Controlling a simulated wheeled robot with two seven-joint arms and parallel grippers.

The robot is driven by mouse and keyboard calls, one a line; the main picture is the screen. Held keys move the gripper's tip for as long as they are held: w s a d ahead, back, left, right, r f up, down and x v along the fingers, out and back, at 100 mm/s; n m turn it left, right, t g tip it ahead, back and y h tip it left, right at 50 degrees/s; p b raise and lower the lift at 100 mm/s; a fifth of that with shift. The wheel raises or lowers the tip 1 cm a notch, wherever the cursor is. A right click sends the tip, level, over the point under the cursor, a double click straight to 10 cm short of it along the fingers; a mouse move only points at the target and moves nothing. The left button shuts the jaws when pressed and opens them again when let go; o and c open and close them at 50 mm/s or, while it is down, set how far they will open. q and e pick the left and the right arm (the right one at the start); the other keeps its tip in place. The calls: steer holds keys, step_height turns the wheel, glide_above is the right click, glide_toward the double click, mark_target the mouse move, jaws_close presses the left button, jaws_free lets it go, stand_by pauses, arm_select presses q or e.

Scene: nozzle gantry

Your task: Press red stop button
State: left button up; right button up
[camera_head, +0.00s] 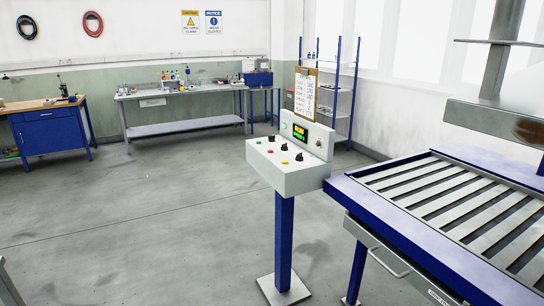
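A light grey control box (292,180) stands on a blue post in the middle of the camera_head view. Its sloped top carries several small black knobs and small coloured buttons. A small red button (270,152) shows in the front row, with a yellow one to its right. Behind them, an upright panel holds a lit display (299,132) with the word RUN in yellow and green text below. Neither of my grippers is in view, and nothing is seen touching the box.
A blue-framed machine with a slatted metal bed (445,194) stands right of the box, close beside it. A clipboard (305,94) rises behind the box. A workbench (185,93) and a blue cabinet (50,133) line the back. The floor (150,220) left of the post is clear.

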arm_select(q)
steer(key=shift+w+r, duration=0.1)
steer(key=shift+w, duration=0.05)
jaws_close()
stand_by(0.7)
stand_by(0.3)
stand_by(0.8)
